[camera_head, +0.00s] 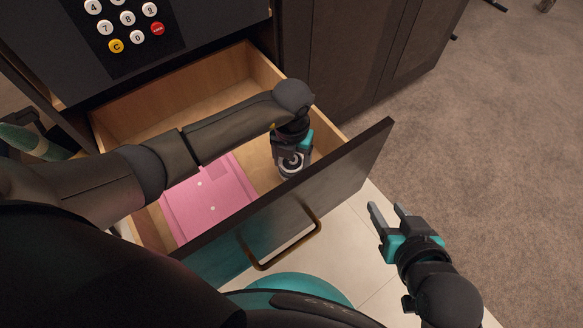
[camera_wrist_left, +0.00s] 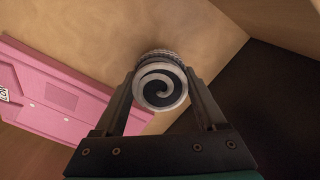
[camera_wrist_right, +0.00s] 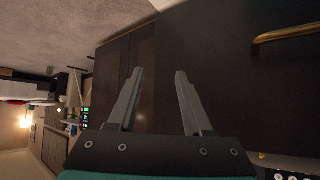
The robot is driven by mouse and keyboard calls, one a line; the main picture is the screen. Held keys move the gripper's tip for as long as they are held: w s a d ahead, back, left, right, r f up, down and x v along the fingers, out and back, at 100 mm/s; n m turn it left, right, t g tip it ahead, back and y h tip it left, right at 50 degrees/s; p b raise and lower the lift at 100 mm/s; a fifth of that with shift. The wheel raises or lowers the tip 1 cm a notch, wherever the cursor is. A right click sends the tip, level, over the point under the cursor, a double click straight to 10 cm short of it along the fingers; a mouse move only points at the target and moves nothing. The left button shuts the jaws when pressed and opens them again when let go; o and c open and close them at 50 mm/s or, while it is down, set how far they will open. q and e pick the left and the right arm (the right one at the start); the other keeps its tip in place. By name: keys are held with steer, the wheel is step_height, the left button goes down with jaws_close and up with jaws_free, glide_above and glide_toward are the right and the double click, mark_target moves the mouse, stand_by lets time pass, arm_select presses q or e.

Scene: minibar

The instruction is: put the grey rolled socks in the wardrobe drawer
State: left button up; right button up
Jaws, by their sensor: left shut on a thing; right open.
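The wardrobe drawer (camera_head: 125,107) is pulled open, with a dark front and a bronze handle (camera_head: 284,249). The grey rolled socks (camera_wrist_left: 160,87) show a black and grey spiral end in the left wrist view. They also show in the head view (camera_head: 291,163). My left gripper (camera_wrist_left: 161,86) is shut on the socks, down inside the drawer at its right end, close to the front panel. I cannot tell whether the socks touch the drawer floor. My right gripper (camera_head: 388,208) is open and empty, outside the drawer in front of its dark panel.
A pink flat item (camera_head: 210,198) lies on the drawer floor, left of the socks. A dark safe with a keypad (camera_head: 126,22) is above the drawer. Dark cabinet doors (camera_head: 345,50) stand behind.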

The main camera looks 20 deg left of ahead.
mark_target(292, 169)
arm_select(q)
step_height(292, 169, down, 2)
steer(key=shift+f+b, duration=0.1)
steer(key=shift+b, duration=0.5)
steer(key=shift+f+b, duration=0.3)
steer(key=shift+f, duration=0.3)
arm_select(e)
steer(key=shift+w+a+r+t+y, duration=0.2)
steer(key=shift+a+t+y, duration=0.1)
steer(key=shift+a+t, duration=0.3)
steer(key=shift+w+a+r+t+y, duration=0.2)
steer(key=shift+a+t+y, duration=0.1)
steer(key=shift+a+t, duration=0.2)
steer(key=shift+w+a+r+t+y, duration=0.1)
steer(key=shift+w+a+t+y, duration=0.15)
steer(key=shift+a+t, duration=0.35)
arm_select(q)
steer(key=shift+f, duration=0.1)
arm_select(e)
steer(key=shift+a, duration=0.1)
arm_select(q)
steer(key=o, duration=1.3)
arm_select(e)
steer(key=shift+r, duration=0.1)
steer(key=shift+s, duration=0.1)
